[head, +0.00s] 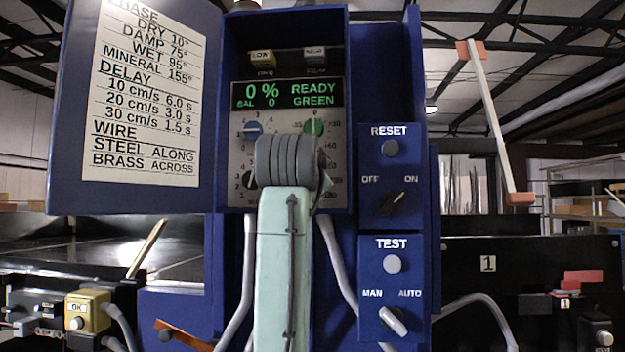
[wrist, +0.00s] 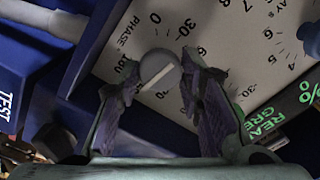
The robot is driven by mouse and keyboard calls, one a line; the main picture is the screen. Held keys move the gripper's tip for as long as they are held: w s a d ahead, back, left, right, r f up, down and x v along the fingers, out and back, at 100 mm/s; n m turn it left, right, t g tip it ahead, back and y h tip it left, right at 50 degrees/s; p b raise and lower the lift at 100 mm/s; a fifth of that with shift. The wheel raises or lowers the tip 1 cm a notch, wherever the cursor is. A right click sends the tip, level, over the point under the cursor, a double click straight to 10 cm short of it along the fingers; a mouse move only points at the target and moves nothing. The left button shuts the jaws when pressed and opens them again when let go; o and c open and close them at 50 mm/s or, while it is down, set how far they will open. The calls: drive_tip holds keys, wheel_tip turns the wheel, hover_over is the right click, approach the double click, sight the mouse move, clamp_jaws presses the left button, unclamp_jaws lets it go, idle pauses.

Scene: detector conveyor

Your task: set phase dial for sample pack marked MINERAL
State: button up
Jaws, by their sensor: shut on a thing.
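The phase dial (wrist: 160,68) is a round grey knob with a white line, on a pale panel printed PHASE. In the wrist view my gripper (wrist: 162,80) has a dark finger on each side of it and is shut on it. The line lies slanted; which scale number it points at is not clear. In the head view my arm and gripper hide this dial. The chart on the open door (head: 145,90) lists MINERAL 155°, with DRY 10°, DAMP 75° and WET 95°. No sample pack can be made out.
The display (head: 287,94) reads 0 %, BAL 0, READY, GREEN. A blue knob (head: 254,130), a green knob (head: 314,127) and a black knob (head: 250,180) sit close around my gripper. RESET (head: 391,148) and TEST (head: 392,264) buttons and two switches are at right.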

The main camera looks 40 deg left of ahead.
drive_tip(key=shift+f, duration=0.1)
drive_tip(key=o, duration=1.2)
drive_tip(key=shift+c, duration=0.2)
drive_tip(key=v, duration=1.2)
drive_tip(key=shift+a, duration=0.15)
